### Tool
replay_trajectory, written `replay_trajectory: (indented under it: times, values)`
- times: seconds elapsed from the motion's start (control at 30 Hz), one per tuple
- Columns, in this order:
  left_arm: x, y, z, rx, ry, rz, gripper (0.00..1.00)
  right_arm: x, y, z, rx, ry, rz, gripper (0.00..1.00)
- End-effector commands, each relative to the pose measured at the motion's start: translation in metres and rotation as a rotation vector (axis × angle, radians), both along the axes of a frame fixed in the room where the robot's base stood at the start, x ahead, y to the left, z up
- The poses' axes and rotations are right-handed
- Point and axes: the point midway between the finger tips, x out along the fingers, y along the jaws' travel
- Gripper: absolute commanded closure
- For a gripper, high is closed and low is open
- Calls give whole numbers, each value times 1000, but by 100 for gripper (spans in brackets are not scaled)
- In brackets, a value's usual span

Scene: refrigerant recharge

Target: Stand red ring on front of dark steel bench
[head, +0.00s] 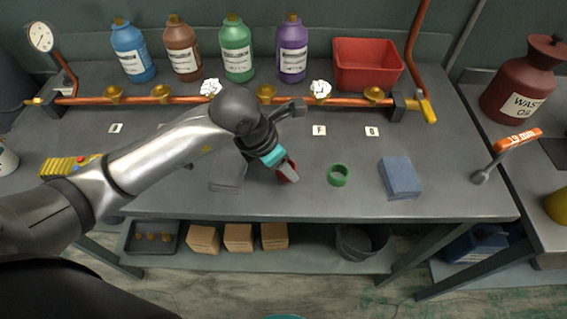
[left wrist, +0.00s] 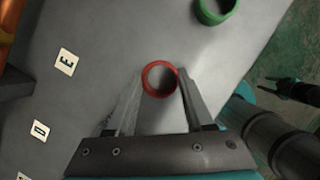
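The red ring (left wrist: 160,79) is between the fingers of my left gripper (left wrist: 161,85) in the left wrist view, with a finger against each side. In the head view the red ring (head: 284,171) is partly hidden by that gripper (head: 289,171), low over the front part of the dark steel bench (head: 300,206). I cannot tell whether the ring touches the bench top.
A green ring (head: 339,175) stands right of the gripper, with a blue block (head: 399,178) beyond it. A grey block (head: 229,175) lies to the left. Behind are a copper pipe (head: 200,100) with valves, several bottles and a red bin (head: 367,64). The bench's front edge is close.

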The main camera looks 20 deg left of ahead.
Motion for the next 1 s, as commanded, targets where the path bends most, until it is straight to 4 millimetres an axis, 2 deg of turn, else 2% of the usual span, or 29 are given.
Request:
replay_trajectory:
  times: [0.03, 0.27, 0.6, 0.77, 1.0]
  values:
    - [0, 0, 0, 1, 1, 0, 42, 0, 0, 0, 0, 0, 0, 50]
    - [0, 0, 0, 1, 1, 0, 18, 0, 0, 0, 0, 0, 0, 50]
    - [0, 0, 5, 0, 1, 1, 18, 0, 0, 4, 0, 0, 0, 50]
    - [-7, 7, 30, 2, -3, -1, 18, 0, 0, 10, 0, 0, 0, 50]
    - [-23, 20, 79, 1, -4, 0, 18, 0, 0, 19, 0, 0, 0, 50]
